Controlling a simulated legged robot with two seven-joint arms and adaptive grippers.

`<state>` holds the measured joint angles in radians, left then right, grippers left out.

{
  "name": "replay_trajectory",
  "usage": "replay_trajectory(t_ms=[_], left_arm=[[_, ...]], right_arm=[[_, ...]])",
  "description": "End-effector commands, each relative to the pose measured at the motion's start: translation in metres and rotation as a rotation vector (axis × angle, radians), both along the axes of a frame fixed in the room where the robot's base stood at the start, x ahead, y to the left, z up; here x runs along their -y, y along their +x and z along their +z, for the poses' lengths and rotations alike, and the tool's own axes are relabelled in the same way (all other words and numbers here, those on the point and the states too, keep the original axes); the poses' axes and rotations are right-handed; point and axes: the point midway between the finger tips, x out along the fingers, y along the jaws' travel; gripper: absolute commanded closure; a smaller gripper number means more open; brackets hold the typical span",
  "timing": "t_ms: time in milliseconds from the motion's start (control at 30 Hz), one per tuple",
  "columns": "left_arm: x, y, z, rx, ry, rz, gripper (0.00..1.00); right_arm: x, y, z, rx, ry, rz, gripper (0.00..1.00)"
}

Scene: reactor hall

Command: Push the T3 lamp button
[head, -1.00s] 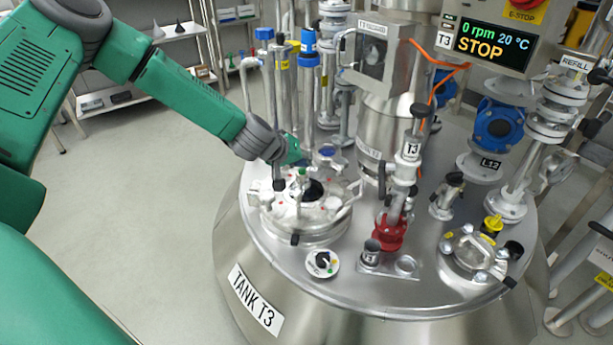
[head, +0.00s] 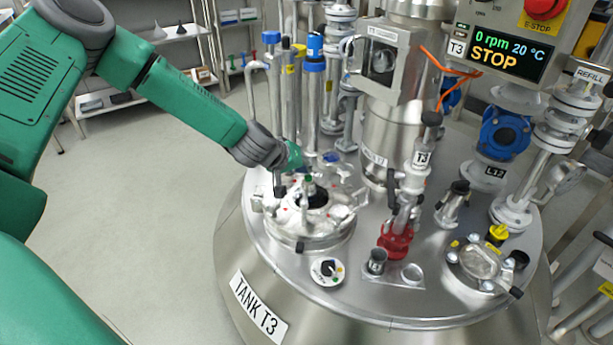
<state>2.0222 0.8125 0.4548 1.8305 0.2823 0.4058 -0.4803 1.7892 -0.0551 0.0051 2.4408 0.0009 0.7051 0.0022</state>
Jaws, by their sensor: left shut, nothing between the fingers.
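My left arm comes in from the left, and its green gripper (head: 293,157) is over the back left of the tank T3 lid, just above and behind the round hatch (head: 305,222). It is shut and empty; its fingertips are hard to make out against the shiny fittings. The lid carries the label TANK T3 (head: 257,305) below its front edge. A small round dial with a black knob (head: 328,269) sits at the lid's front. I cannot tell which part is the lamp button. My right gripper is not in view.
Upright pipes with blue caps (head: 314,45) stand behind the gripper. A tall T3 valve with a red base (head: 395,240) rises right of the hatch. A display reading STOP (head: 500,52) and a red E-stop (head: 545,8) are at top right. Floor at left is clear.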

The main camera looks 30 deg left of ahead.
Motion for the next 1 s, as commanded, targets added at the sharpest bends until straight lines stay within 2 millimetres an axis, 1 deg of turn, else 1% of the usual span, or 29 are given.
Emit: replay_trajectory(t_ms=[300,600,1000], left_arm=[[0.004,0.000,0.002,0.000,0.005,-0.002,1.00],[0.000,-0.001,-0.008,0.001,-0.001,-0.001,1.00],[0.003,-0.001,-0.003,-0.001,0.004,-0.002,1.00]], right_arm=[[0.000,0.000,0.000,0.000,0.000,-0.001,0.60],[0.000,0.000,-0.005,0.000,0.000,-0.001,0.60],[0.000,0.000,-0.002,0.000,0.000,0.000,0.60]])
